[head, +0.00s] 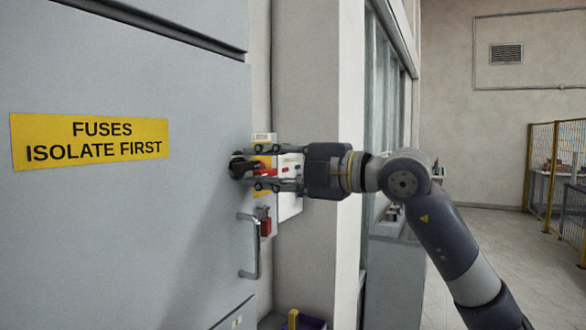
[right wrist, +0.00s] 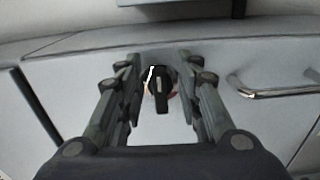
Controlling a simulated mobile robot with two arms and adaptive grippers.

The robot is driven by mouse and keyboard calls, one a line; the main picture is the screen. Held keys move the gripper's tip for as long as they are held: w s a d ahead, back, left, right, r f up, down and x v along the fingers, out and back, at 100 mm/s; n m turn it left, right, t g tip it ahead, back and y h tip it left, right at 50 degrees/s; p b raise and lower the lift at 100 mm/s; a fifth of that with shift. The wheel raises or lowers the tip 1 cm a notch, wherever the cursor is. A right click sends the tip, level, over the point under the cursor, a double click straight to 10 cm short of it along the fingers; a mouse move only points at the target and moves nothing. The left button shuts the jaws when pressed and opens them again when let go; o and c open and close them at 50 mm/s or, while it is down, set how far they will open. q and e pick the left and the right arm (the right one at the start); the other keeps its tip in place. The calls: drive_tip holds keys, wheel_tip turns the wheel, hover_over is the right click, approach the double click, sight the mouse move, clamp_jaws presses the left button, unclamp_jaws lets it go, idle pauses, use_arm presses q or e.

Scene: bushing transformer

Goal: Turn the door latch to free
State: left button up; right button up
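The door latch is a black knob (head: 238,167) on the right edge of the grey cabinet door (head: 130,220). In the right wrist view the knob (right wrist: 160,88) shows a pale line on its bar, and a short white mark lies beside it. My right gripper (head: 258,168) reaches in from the right, its fingers open above and below the knob. In the right wrist view the fingers (right wrist: 160,72) stand on either side of the knob with a gap on each side. My left gripper is in neither view.
A metal door handle (head: 252,246) sits below the latch, close to the lower finger; it also shows in the right wrist view (right wrist: 275,92). A yellow sign (head: 90,140) reads "FUSES ISOLATE FIRST". A panel with red parts is behind the gripper. Open floor lies at the right.

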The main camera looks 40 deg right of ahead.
drive_tip(key=v, duration=1.1)
drive_tip(key=shift+s, duration=0.25)
idle(0.6)
